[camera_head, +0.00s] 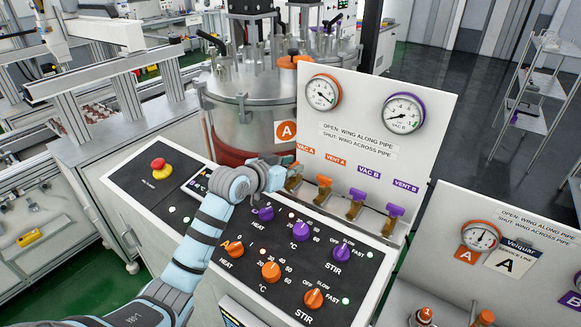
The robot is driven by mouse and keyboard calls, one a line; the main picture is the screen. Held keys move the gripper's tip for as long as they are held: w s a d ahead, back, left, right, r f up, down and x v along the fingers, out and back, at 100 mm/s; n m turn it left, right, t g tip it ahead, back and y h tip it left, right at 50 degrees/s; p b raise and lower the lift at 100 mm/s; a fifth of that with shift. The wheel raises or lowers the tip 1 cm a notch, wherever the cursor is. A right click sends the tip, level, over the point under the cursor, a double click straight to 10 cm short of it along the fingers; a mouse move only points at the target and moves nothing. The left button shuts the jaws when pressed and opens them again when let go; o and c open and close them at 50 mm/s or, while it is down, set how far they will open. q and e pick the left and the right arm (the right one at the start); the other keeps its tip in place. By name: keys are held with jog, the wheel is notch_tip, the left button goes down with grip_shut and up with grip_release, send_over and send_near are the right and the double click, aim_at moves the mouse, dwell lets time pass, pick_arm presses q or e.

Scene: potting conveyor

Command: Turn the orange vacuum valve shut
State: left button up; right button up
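The orange vacuum valve, labelled VAC A (293,182), is at the left end of a row of valves below the white gauge panel. My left gripper (278,179) is right at this valve and partly covers it. I cannot tell whether its fingers are closed on the wing or only beside it, or how the wing is turned. A sign on the panel says open is wing along pipe and shut is wing across pipe. The orange-rimmed gauge (323,92) is above the valves. My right gripper is not in view.
The orange VENT A valve (324,183) is close on the right, then purple VAC B (357,203) and VENT B (393,213). A black control panel (200,225) with knobs and a red stop button (158,164) lies below. A steel tank (245,100) stands behind.

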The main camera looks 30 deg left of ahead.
pick_arm(q)
grip_shut()
jog(key=shift+d+f+n+y, duration=0.1)
jog(key=shift+n+y, duration=0.3)
jog(key=n+y, duration=0.1)
jog(key=y, duration=0.1)
jog(key=n+y, duration=0.2)
jog(key=n+g+y, duration=0.1)
jog(key=n+y, duration=0.1)
jog(key=shift+w+d, duration=0.1)
jog(key=shift+d, duration=0.3)
jog(key=shift+d+f+n+g+y+b, duration=0.15)
jog(key=shift+n+g+y+b, duration=0.3)
jog(key=shift+n+y, duration=0.65)
jog(key=n+g+y+b, duration=0.1)
jog(key=n+g+b, duration=0.1)
jog(key=b, duration=0.1)
jog(key=n+g+y+b, duration=0.4)
jog(key=b, duration=0.1)
jog(key=shift+w+d+f+n+b, duration=0.15)
jog(key=shift+w+n+b, duration=0.2)
jog(key=shift+n, duration=0.05)
jog(key=shift+r+n+g+y+b, duration=0.2)
jog(key=shift+n+g+y+b, duration=0.1)
jog(key=shift+n+g+b, duration=0.6)
